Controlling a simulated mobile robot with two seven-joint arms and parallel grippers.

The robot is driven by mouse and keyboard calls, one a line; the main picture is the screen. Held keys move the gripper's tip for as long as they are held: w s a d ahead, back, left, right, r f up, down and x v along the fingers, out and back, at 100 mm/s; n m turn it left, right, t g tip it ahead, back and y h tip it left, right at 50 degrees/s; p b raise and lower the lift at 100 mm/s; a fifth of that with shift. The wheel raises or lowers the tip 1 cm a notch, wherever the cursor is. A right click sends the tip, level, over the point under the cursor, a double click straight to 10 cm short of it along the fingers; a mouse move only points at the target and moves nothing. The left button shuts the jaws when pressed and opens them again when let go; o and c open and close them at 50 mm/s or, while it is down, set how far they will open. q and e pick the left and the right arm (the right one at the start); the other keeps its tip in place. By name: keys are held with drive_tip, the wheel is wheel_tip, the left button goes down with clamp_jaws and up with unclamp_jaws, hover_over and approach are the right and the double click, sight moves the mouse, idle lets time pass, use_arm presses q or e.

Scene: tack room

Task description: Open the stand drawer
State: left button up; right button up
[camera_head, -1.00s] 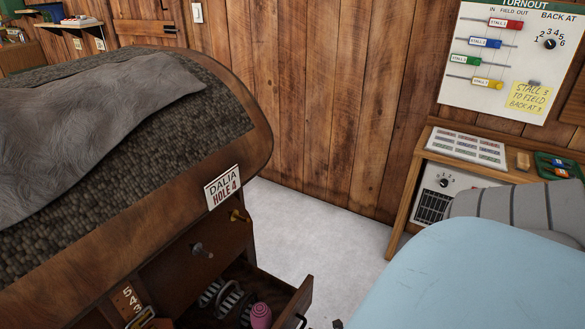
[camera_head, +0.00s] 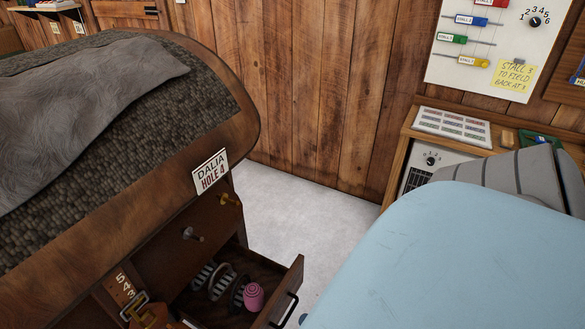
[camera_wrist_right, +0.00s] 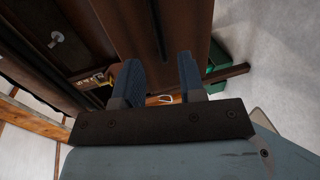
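The stand is a dark wooden saddle stand (camera_head: 150,222) at the left of the head view. I see nothing clearly held, and cannot tell whether the handle is between the fingers. My left gripper is not in view.
A grey cloth (camera_head: 95,105) covers the stand's top. A nameplate (camera_head: 210,171), knob (camera_head: 193,234) and brass peg (camera_head: 228,199) are on its end. A numbered strap with a buckle (camera_head: 134,307) hangs below. Pale floor (camera_head: 310,205) is clear up to a wooden desk (camera_head: 396,183) at right.

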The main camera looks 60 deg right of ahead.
drive_tip(key=v, duration=0.7)
drive_tip(key=shift+s, duration=0.15)
idle(0.3)
